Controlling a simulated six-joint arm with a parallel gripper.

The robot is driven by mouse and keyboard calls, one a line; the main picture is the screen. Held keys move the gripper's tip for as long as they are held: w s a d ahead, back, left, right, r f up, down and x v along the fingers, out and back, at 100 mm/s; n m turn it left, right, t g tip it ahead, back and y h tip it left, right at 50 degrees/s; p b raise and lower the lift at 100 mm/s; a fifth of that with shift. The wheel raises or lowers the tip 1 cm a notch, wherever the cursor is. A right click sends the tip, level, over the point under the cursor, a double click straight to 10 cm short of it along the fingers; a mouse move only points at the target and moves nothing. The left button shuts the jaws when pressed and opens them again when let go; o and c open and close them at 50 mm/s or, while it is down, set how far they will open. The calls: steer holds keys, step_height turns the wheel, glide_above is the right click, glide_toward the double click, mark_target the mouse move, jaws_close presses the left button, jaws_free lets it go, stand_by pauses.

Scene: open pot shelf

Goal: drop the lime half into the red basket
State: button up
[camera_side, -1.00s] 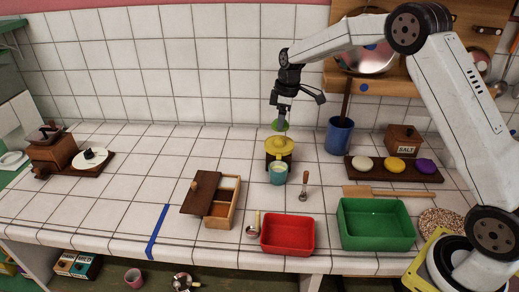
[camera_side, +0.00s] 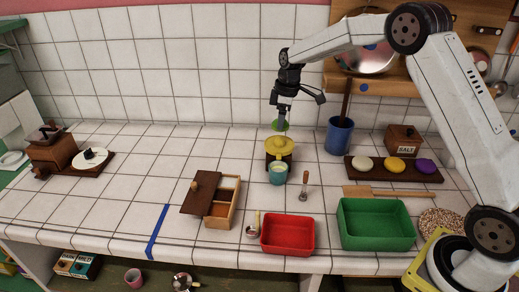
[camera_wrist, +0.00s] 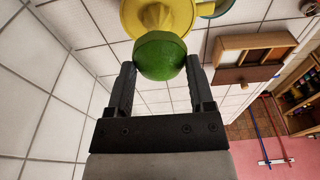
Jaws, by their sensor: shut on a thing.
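The lime half (camera_wrist: 160,55) is green and sits between the two fingers of my gripper (camera_wrist: 161,80) in the wrist view. My gripper is shut on it. The red basket (camera_side: 288,248) is an open rectangular tray near the front edge of the counter, and looks empty. It stands well in front of my gripper.
A green basket (camera_side: 376,241) is right of the red one. A wooden box (camera_side: 221,209) stands left. A blue holder (camera_side: 339,137) is right of my gripper.

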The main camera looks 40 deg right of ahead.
steer(key=shift+a, duration=0.15)
steer(key=shift+s+a+f, duration=0.1)
steer(key=shift+s+a, duration=0.25)
steer(key=shift+a, duration=0.2)
steer(key=s+a+f, duration=0.2)
steer(key=s+a, duration=0.8)
glide_above(293, 236)
step_height(293, 236, down, 2)
steer(key=shift+f, duration=0.1)
steer(key=shift+f, duration=2.9)
